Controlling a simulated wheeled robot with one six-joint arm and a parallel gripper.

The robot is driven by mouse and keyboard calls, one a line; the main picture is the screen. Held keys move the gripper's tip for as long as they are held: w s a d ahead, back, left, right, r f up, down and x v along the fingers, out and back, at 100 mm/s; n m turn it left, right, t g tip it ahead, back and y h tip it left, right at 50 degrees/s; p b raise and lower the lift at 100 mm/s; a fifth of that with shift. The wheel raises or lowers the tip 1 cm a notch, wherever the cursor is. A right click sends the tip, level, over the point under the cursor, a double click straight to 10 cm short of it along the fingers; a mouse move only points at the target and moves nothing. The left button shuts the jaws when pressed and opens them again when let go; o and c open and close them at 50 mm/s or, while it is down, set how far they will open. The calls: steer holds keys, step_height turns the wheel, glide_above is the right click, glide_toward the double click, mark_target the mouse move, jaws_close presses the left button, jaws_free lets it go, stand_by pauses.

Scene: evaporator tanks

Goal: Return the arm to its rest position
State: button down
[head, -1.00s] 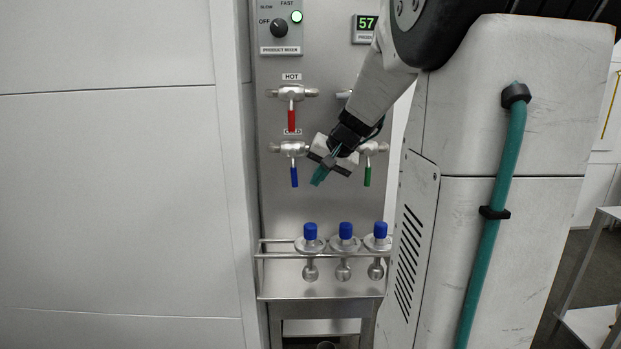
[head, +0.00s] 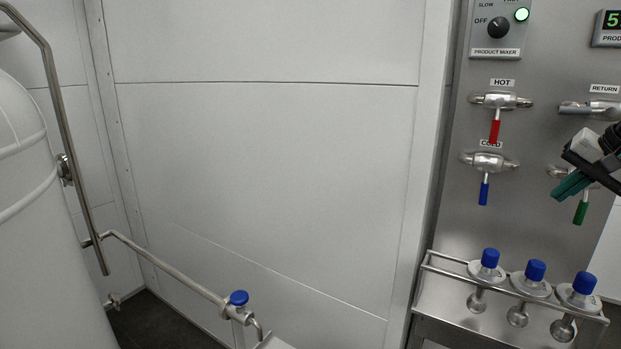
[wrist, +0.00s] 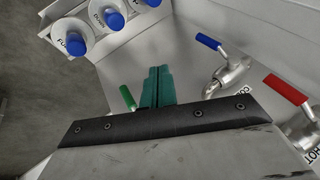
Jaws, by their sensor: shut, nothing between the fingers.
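My gripper (head: 572,186) is at the right side of the head view, in front of the steel valve panel (head: 455,225). Its teal fingers are shut together with nothing between them. They point down and left, close to the green-handled valve (head: 581,212), which they partly cover. In the wrist view my gripper (wrist: 157,72) shows its two teal fingers side by side, with the green handle (wrist: 127,97) just left of them. Most of my arm is outside the head view.
The red HOT handle (head: 494,131) and the blue handle (head: 484,193) hang on the panel left of my gripper. Below is a rack (head: 450,262) with three blue-capped fittings. White wall fills the middle.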

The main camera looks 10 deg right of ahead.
steer(key=s+a+f+n+g, duration=0.1)
steer(key=s+a+f+n, duration=0.2)
steer(key=a, duration=0.7)
steer(key=s+a+f+n+g, duration=0.2)
steer(key=s+a+f+n, duration=0.2)
steer(key=a, duration=0.6)
steer(key=s+a+f+n+g, duration=0.2)
steer(key=s+a+f+n, duration=0.1)
steer(key=s+a, duration=0.4)
steer(key=a, duration=0.3)
steer(key=shift+s+a+f+n, duration=0.25)
steer(key=shift+a+f+n, duration=0.05)
steer(key=shift+a, duration=0.05)
